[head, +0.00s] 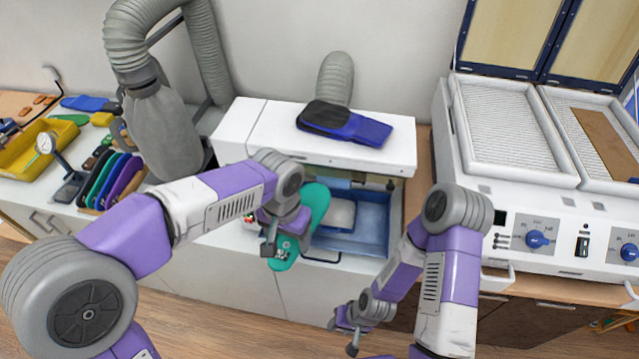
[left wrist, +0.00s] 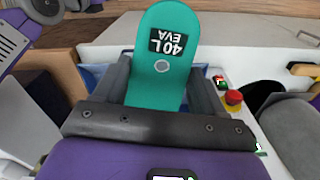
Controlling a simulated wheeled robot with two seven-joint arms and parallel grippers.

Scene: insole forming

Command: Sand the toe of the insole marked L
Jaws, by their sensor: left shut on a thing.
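My left gripper (head: 268,232) is shut on a green insole and holds it in the air in front of the white sanding machine (head: 225,148). In the head view, the green insole (head: 314,208) slants, its upper end towards the machine's open front and its lower end towards me. In the left wrist view, the insole (left wrist: 180,95) shows a black label reading "40 L EVA" and a small round spot. The fingers stand on either side of it. My right gripper (head: 345,332) is low at the front, its fingers apart and empty.
A blue tray (head: 372,240) lies inside the machine's opening. A rack of coloured insoles (head: 112,180) and a yellow bin (head: 40,148) stand left. A white press (head: 520,215) with raised lids stands right.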

